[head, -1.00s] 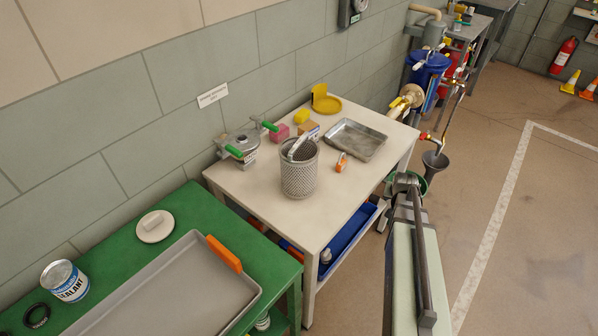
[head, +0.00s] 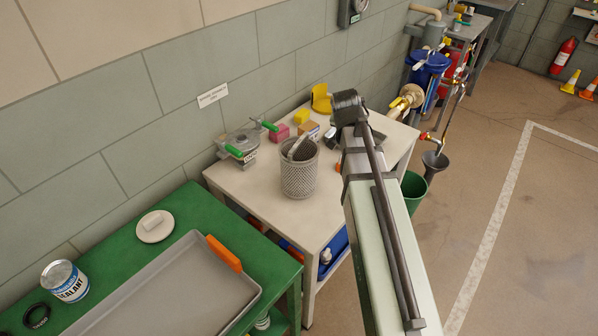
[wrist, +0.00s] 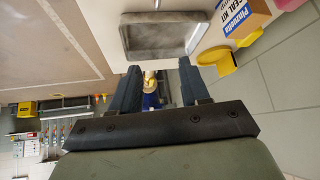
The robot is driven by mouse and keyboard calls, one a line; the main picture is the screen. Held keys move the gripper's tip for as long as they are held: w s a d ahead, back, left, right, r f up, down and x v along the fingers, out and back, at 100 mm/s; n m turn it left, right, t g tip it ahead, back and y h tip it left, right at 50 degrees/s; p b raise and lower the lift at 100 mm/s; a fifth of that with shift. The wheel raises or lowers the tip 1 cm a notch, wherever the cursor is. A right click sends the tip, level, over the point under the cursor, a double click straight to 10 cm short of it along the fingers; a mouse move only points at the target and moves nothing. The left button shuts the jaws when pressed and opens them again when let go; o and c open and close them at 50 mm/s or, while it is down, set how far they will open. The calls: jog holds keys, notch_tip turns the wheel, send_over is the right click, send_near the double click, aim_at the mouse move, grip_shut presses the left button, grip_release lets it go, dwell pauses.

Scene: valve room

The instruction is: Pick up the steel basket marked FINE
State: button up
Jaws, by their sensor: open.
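A perforated steel basket (head: 298,174) with a raised handle stands upright on the pale table (head: 247,195) in the head view. I cannot read any marking on it. The basket does not show in the wrist view. My gripper (wrist: 160,75) is open and empty in the wrist view, its two dark fingers apart. In the head view my arm reaches over the table's right part, and the gripper end is largely hidden behind it, to the right of the basket and apart from it.
A steel tray (wrist: 160,38) lies ahead of my fingers, beside a seal kit box (wrist: 245,18) and a yellow holder (wrist: 215,62). A lidded housing with green handles (head: 240,146) stands left of the basket. A green bench (head: 190,205) carries a grey tray (head: 165,295).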

aim_at(298, 142)
jog(key=s+a+r+m+g, duration=0.1)
jog(key=s+a+r, duration=0.45)
jog(key=a, duration=0.45)
jog(key=s+a+r, duration=0.5)
jog(key=s+a, duration=0.1)
jog(key=a, duration=0.5)
jog(key=x, duration=0.8)
jog(key=shift+s+d+f, duration=0.1)
jog(key=shift+s+d, duration=0.05)
jog(key=shift+d, duration=0.15)
jog(key=shift+d+r+x, duration=0.1)
jog(key=shift+d+x, duration=0.05)
jog(key=shift+x, duration=0.7)
jog(key=shift+d+r+x, duration=0.1)
jog(key=shift+d+x, duration=0.05)
jog(key=shift+x, duration=0.75)
jog(key=shift+d+r+x, duration=0.1)
jog(key=shift+d+x, duration=0.05)
jog(key=shift+x, duration=0.7)
grip_shut()
